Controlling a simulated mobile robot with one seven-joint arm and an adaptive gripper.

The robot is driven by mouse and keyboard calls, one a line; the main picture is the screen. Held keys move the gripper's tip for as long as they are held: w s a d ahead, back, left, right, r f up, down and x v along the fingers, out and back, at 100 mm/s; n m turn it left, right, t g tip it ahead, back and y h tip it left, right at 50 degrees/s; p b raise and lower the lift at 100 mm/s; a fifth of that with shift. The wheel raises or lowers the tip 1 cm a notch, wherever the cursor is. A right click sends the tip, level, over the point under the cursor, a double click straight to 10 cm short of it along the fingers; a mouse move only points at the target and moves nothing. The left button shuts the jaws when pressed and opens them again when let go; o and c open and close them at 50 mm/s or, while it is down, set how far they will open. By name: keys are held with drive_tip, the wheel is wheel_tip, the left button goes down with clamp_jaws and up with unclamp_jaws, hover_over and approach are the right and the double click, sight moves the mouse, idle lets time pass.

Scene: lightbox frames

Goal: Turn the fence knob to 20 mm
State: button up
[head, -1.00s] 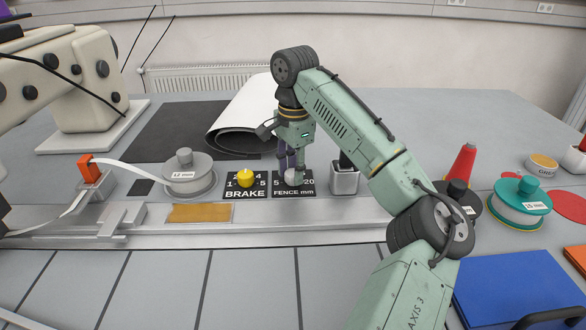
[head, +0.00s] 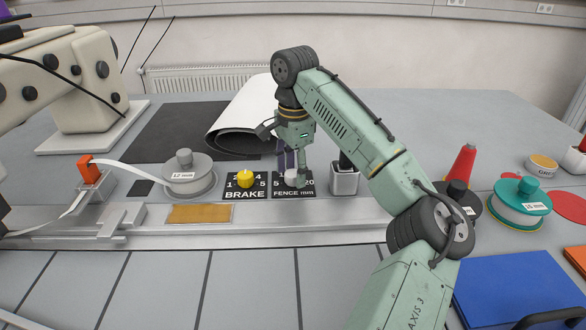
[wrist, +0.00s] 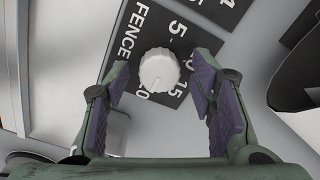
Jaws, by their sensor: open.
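The white round fence knob (wrist: 159,70) sits on a black panel (wrist: 135,17) marked FENCE with numbers 5 to 20. In the wrist view its small dark mark seems to lie on the lower edge, toward the 20 side; the exact setting is hard to read. My gripper (wrist: 161,76) is open, with one purple-padded finger on each side of the knob and gaps showing between. In the head view my gripper (head: 292,172) points down over the pale knob (head: 291,175), which the fingers partly cover.
The yellow brake knob (head: 245,178) stands on its panel just left. A grey metal block (head: 344,180) with a black-topped post is close on the right. A grey spool (head: 187,175) stands further left, and a metal rail (head: 300,211) runs in front.

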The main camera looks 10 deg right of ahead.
sight(293, 173)
wheel_tip(293, 173, up, 12)
drive_tip(key=shift+s, duration=0.15)
idle(0.5)
